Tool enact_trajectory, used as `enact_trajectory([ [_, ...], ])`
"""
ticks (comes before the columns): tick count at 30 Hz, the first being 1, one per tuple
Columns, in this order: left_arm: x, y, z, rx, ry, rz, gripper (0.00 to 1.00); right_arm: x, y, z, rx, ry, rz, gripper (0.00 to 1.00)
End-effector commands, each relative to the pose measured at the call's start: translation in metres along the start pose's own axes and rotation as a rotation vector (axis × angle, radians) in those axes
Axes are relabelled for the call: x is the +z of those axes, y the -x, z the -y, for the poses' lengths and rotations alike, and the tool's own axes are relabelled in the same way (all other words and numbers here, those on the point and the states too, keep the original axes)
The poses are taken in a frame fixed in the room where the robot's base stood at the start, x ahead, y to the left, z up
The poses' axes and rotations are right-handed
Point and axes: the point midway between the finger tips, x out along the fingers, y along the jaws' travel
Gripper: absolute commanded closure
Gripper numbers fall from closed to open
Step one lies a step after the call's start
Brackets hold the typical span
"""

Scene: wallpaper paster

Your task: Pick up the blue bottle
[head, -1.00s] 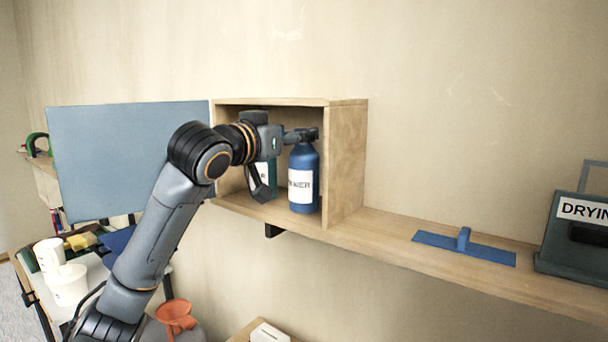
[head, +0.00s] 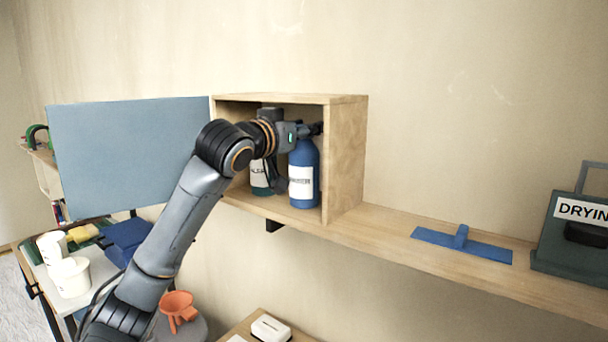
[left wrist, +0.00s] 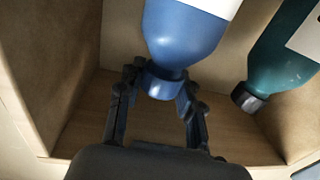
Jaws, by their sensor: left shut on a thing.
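The blue bottle (head: 304,158) with a white label stands upright in the right part of the open wooden box on the wall shelf. My left gripper (head: 313,129) reaches in from the left and is at the top of the bottle. In the left wrist view the blue bottle (left wrist: 185,38) appears upside down, and the fingers of my left gripper (left wrist: 161,84) are shut around its dark cap and neck. I cannot tell whether its base touches the box floor. My right gripper is not in view.
A green bottle (head: 260,178) stands left of the blue one. The wooden box (head: 347,150) encloses them at the top and sides. A blue-grey panel (head: 130,155) is at left.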

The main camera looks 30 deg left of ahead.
Motion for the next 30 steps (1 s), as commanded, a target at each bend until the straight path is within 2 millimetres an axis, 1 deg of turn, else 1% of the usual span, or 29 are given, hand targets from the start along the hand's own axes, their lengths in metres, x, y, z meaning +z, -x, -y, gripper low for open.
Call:
enact_trajectory([
  [11,-0.005,0.0,0.0,0.0,0.0,-0.004,1.0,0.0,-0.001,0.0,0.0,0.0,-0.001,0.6],
  [26,-0.038,0.0,0.0,0.001,0.001,-0.005,1.0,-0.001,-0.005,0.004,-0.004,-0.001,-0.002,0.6],
  [30,-0.036,0.012,0.0,0.0,-0.001,-0.004,1.0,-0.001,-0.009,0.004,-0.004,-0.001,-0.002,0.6],
])
